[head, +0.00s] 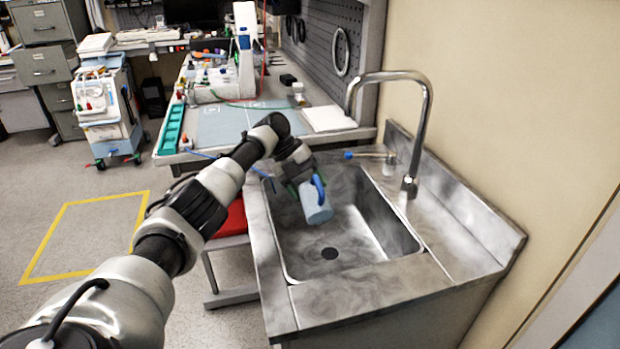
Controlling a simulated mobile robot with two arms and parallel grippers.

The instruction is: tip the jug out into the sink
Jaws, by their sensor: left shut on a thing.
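The jug (314,203) is light blue with a darker blue handle and hangs over the basin of the steel sink (375,285). My left gripper (302,182) is shut on the jug from above and behind, partly hidden by my wrist. The jug is tilted, with one end turned down towards the basin. I cannot see any liquid coming out of it. The drain (329,253) shows below the jug, in the basin floor. My right gripper is not in view.
A tall curved faucet (428,120) stands at the sink's right side, with a blue-tipped lever (362,155) at the back. Behind is a workbench (245,125) with a teal tray (172,130). A wheeled cart (105,110) stands at the left; the floor there is open.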

